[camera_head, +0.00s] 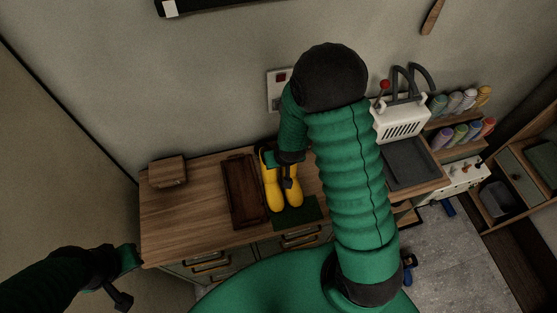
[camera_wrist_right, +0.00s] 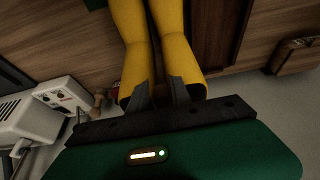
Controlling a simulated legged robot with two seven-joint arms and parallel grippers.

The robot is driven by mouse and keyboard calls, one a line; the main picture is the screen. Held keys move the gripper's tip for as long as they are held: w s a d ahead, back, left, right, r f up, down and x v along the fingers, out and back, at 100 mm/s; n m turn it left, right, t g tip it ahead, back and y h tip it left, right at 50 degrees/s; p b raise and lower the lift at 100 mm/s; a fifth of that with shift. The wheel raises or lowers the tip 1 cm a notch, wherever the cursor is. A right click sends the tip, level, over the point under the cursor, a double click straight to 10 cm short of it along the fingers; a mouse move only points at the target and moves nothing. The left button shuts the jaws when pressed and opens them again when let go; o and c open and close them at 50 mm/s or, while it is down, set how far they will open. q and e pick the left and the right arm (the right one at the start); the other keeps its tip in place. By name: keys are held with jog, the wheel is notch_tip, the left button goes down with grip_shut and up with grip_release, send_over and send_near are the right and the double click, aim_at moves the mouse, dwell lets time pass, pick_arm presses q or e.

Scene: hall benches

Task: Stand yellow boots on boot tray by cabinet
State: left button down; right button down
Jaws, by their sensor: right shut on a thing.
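The yellow boots (camera_head: 271,186) are side by side just right of a dark brown tray (camera_head: 238,188) on the wooden cabinet top. My right gripper (camera_head: 288,177) is shut on the boots at their upper ends. In the right wrist view the two boot shafts (camera_wrist_right: 178,48) run away from the gripper (camera_wrist_right: 158,92), with its fingers at their tops. I cannot tell whether the soles touch the surface. The tray also shows in that view (camera_wrist_right: 213,30). My left gripper (camera_head: 123,279) is at the lower left, off the cabinet; its jaw opening is unclear.
A green mat (camera_head: 297,213) lies at the boots' toes. A small wooden box (camera_head: 168,171) stands at the back left. A white device (camera_head: 402,122), a dark basin (camera_head: 408,163) and several coloured rolls (camera_head: 468,134) are right.

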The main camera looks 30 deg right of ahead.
jog(key=shift+w+d, duration=0.1)
jog(key=shift+w, duration=0.05)
jog(key=c, duration=1.2)
grip_release()
jog(key=shift+d, duration=0.1)
jog(key=shift+o, duration=0.2)
